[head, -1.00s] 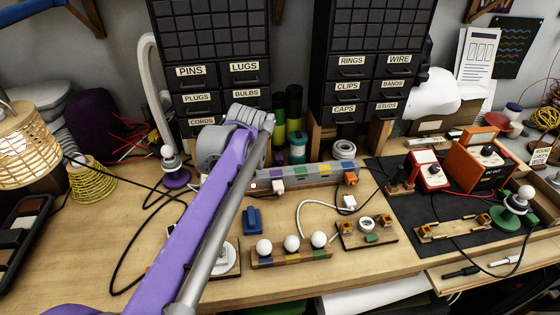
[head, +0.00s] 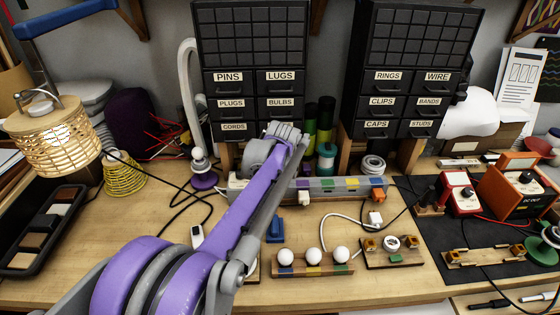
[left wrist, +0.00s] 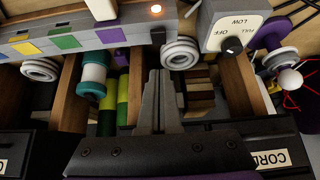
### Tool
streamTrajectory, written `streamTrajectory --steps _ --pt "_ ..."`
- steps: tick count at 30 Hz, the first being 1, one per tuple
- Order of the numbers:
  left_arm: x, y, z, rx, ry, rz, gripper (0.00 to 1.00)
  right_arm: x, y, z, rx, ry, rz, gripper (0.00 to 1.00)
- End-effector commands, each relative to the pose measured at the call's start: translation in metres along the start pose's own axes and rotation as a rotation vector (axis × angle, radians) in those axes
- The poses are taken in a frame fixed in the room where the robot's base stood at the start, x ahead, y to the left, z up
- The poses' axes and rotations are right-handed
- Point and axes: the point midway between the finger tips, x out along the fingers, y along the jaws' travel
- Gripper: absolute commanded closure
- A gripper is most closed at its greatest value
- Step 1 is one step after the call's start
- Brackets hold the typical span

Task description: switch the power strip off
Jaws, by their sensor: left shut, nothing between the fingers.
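The power strip (head: 330,186) is a long grey bar with coloured squares along the back of the bench, partly hidden by my left arm. In the left wrist view the strip (left wrist: 75,42) runs across the upper left. An orange light (left wrist: 155,9) glows near its end. A small black switch-like piece (left wrist: 158,36) sits by the light; its position is unclear. My left gripper (left wrist: 161,74) is shut and empty, its tips just below that piece in the picture; the gap is unclear. In the head view its fingers are hidden behind my arm. My right gripper is out of view.
A dial box (left wrist: 234,24) marked OFF, LOW and FULL stands beside the strip's end. Black drawer cabinets (head: 252,85) rise behind. Spools (head: 326,158) stand between the cabinets.

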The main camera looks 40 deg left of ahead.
Motion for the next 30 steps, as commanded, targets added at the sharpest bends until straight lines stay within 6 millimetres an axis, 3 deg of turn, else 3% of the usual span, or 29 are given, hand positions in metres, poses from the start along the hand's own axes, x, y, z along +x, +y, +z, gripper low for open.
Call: streamTrajectory --steps 3,9,25,30 --pt "0.026 0.0 0.0 0.0 0.0 0.0 1.0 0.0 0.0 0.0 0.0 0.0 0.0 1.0" --pt "0.046 0.0 0.02 0.0 0.0 0.0 1.0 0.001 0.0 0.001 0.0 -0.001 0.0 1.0" --pt "0.054 0.0 0.029 0.0 0.004 0.0 1.0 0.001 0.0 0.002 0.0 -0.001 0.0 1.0" --pt "0.062 -0.001 0.043 0.003 0.1 -0.002 1.0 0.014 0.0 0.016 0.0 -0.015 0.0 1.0"
